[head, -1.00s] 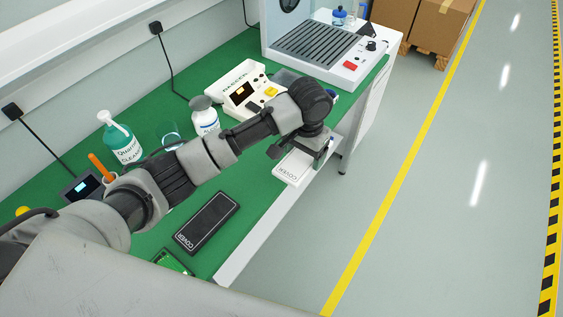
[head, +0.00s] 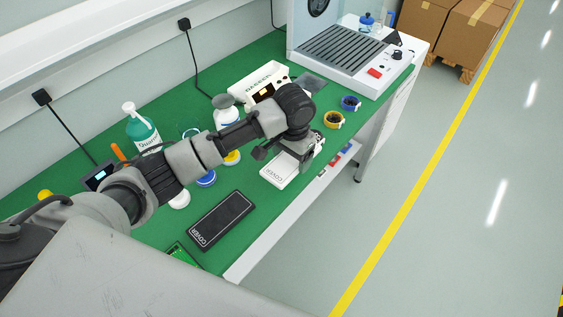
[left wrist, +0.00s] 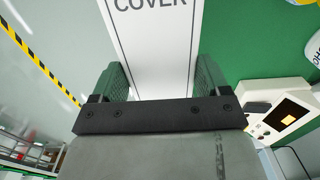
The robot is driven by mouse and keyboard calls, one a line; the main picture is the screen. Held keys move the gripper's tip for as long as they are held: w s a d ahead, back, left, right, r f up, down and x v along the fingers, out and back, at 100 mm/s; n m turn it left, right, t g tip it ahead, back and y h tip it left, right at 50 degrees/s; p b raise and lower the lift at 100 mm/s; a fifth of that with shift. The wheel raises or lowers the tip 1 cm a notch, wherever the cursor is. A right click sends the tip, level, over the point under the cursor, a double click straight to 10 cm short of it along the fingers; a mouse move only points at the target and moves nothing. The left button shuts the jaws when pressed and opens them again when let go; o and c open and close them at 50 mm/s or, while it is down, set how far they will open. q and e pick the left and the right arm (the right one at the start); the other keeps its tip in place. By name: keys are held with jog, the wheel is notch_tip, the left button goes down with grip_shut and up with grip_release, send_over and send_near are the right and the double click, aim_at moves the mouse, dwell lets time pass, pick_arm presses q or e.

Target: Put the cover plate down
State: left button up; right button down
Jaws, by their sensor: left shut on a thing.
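The white cover plate (head: 277,172), marked COVER, is in my left gripper (head: 290,157) over the green bench top near its front edge. I cannot tell whether the plate touches the mat. In the left wrist view the plate (left wrist: 152,50) lies between the two fingers, which are shut on its sides (left wrist: 157,85). The arm and gripper hide its far end in the head view. A black cover plate (head: 222,219) lies flat on the bench, nearer me. My right gripper is not in view.
A green circuit board (head: 181,252) lies near the black plate.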

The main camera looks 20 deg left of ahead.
aim_at(281, 153)
pick_arm(q)
jog(key=a, duration=0.1)
jog(key=a+f, duration=0.1)
jog(key=a, duration=0.1)
jog(key=shift+w+f, duration=0.3)
jog(key=shift+f, duration=0.1)
jog(key=shift+f+p, duration=0.4)
jog(key=shift+f, duration=1.65)
jog(key=o, duration=1)
jog(key=shift+f, duration=0.1)
jog(key=shift+c, duration=0.2)
notch_tip(281, 153, up, 12)
jog(key=shift+r+b, duration=0.15)
jog(key=shift+b, duration=0.15)
